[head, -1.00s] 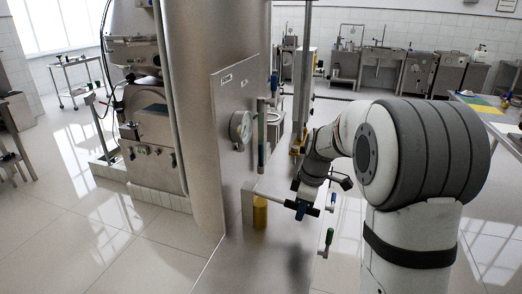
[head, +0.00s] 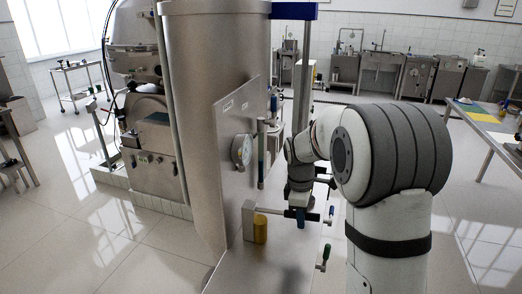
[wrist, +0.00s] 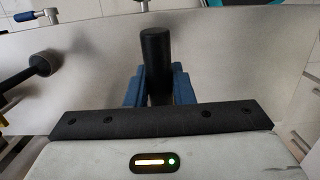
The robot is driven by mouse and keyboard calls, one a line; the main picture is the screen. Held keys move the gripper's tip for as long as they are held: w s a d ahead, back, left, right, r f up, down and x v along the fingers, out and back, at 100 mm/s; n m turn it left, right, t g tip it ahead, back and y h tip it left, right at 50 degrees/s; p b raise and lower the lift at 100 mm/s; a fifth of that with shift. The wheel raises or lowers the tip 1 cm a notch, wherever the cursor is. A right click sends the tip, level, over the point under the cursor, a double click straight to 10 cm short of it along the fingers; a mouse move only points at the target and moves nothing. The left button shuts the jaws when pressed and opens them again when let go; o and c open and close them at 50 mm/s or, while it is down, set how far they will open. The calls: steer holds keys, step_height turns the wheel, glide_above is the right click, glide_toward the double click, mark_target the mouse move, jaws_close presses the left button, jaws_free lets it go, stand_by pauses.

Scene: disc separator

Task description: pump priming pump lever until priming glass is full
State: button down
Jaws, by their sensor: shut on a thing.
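The priming pump stands on the steel plate, with a brass cylinder (head: 260,230) and a pale block beside it. Its lever (head: 276,211) runs from the block to the right, nearly level. My gripper (head: 300,214) is shut on the lever's end. In the wrist view the blue fingers (wrist: 159,88) of my gripper stand on both sides of the black lever grip (wrist: 155,60). The priming glass seems to be the upright tube (head: 261,158) on the panel. It looks dark green; I cannot make out a fill level.
A round gauge (head: 241,150) sits on the panel (head: 232,185) left of my arm. A green-handled valve (head: 325,255) is at the plate's right edge, below my gripper. A steel column rises behind my wrist. Open tiled floor lies at the left.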

steer(key=r+p, duration=0.1)
steer(key=r+h+p, duration=0.1)
steer(key=p, duration=0.1)
steer(key=a+r+h+p, duration=0.1)
steer(key=r+p, duration=0.1)
steer(key=shift+w+r+g, duration=0.1)
steer(key=shift+w+g, duration=0.05)
steer(key=shift+g, duration=0.25)
steer(key=shift+w+a+r+g+h+p, duration=0.1)
steer(key=shift+r+g+h+p, duration=0.05)
steer(key=shift+r+h+p, duration=0.4)
steer(key=shift+w+a+r+g+h+p, duration=0.1)
steer(key=shift+r+g+h+p, duration=0.1)
steer(key=shift+h+p, duration=0.3)
steer(key=shift+f, duration=0.1)
